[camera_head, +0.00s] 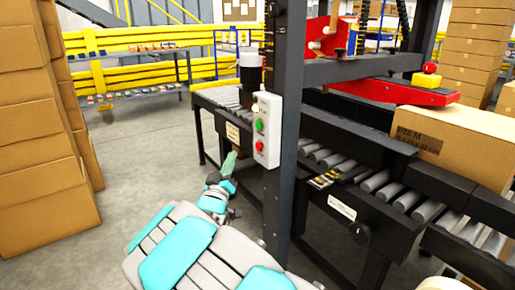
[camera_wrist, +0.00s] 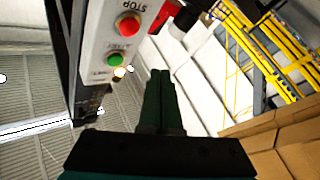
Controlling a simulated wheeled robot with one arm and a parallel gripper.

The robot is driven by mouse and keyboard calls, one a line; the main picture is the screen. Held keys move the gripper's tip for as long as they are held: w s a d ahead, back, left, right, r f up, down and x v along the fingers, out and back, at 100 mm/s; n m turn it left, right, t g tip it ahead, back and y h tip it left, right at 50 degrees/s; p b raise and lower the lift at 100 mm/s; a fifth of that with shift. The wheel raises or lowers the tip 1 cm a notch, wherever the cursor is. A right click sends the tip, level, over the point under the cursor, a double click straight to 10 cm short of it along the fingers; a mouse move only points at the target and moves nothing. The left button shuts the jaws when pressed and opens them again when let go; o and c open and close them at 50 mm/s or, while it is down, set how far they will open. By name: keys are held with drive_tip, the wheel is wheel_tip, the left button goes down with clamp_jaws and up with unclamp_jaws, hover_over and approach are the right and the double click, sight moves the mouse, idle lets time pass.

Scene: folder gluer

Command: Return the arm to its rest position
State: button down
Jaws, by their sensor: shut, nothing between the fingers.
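My arm reaches up from the bottom of the head view, with white and teal covers. My gripper (camera_head: 230,162) is at its far end, left of and a little below a grey control box. In the wrist view my gripper (camera_wrist: 160,76) has its two dark green fingers together, with nothing between them. The control box (camera_head: 267,145) is fixed to a dark upright post and has a green button above a red one. It also shows in the wrist view (camera_wrist: 104,52), turned over, left of the fingers. The fingers look apart from it.
The dark post (camera_head: 283,190) stands close right of my arm. A roller conveyor (camera_head: 376,181) carries a cardboard box (camera_head: 455,140) at the right. Stacked cartons (camera_head: 40,130) fill the left side. Grey floor (camera_head: 150,170) is open between the cartons and the conveyor. Yellow rails (camera_head: 130,68) run behind.

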drive_tip(key=d+f+g+y, duration=0.3)
drive_tip(key=d+g, duration=0.2)
drive_tip(key=s+d+f+m+g+y, duration=0.1)
drive_tip(key=s+d+f+g, duration=0.15)
drive_tip(key=s, duration=0.25)
drive_tip(key=s+d+f+g+y, duration=0.2)
drive_tip(key=s+f+g, duration=0.1)
drive_tip(key=s, duration=0.1)
drive_tip(key=s+d+f+g, duration=0.1)
drive_tip(key=s+d+g, duration=0.3)
drive_tip(key=s, duration=0.9)
drive_tip(key=s+d+f+m+g, duration=0.1)
drive_tip(key=s+d+g, duration=0.3)
drive_tip(key=s, duration=1)
drive_tip(key=s+d+f+m+g+h, duration=0.1)
drive_tip(key=s+d+g, duration=0.3)
drive_tip(key=s, duration=0.9)
drive_tip(key=shift+s+d+f, duration=0.2)
drive_tip(key=shift+d+f, duration=0.1)
drive_tip(key=shift+d, duration=0.2)
drive_tip(key=c, duration=1.6)
unclamp_jaws()
